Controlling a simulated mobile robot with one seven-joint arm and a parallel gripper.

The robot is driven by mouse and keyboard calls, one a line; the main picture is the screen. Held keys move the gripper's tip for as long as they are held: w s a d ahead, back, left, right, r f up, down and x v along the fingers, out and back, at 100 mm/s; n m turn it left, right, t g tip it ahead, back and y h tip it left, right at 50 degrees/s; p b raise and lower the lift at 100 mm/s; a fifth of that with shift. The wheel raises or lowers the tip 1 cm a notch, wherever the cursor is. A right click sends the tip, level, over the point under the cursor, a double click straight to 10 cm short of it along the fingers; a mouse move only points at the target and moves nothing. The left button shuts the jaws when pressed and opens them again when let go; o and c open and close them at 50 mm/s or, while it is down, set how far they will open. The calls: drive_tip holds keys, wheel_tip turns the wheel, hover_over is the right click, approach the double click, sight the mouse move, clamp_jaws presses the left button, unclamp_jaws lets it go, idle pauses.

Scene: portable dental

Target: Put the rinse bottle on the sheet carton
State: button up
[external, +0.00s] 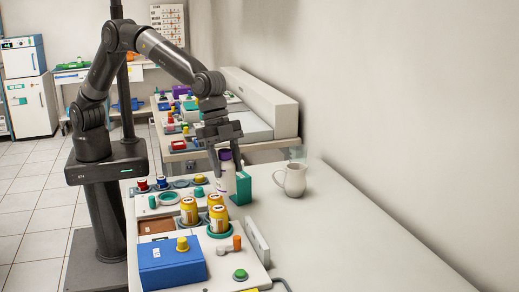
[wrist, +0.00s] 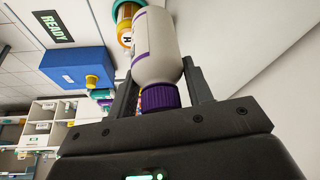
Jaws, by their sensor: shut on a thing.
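The rinse bottle, a white bottle with a purple cap, is upright in the external view (external: 227,183). My gripper (external: 226,170) comes down over it from above, with a finger on each side. In the wrist view the bottle (wrist: 156,48) sits between the fingers of my gripper (wrist: 160,82), its purple cap towards the palm. The gripper is shut on it. A green box (external: 241,188), possibly the sheet carton, stands right beside the bottle. I cannot tell whether the bottle's base touches the surface below.
A white mug (external: 291,180) stands right of the green box. Several yellow jars (external: 218,219) and a blue box (external: 172,262) with a yellow knob are nearer the front. The right side of the table (external: 345,235) is clear, bounded by a wall.

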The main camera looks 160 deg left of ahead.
drive_tip(key=s+d+r, duration=0.4)
drive_tip(key=s+r, duration=0.5)
drive_tip(key=s, duration=0.2)
drive_tip(key=shift+s+a+f, duration=0.35)
drive_tip(key=shift+a+f, duration=1.45)
drive_tip(key=shift+a, duration=0.1)
drive_tip(key=shift+s+a+f, duration=0.3)
drive_tip(key=shift+a+f, duration=1.55)
drive_tip(key=shift+a, duration=0.05)
drive_tip(key=shift+s+a+f, duration=0.35)
drive_tip(key=shift+a+f, duration=1.45)
drive_tip(key=shift+a, duration=0.1)
drive_tip(key=shift+f, duration=0.1)
drive_tip(key=o, duration=1.1)
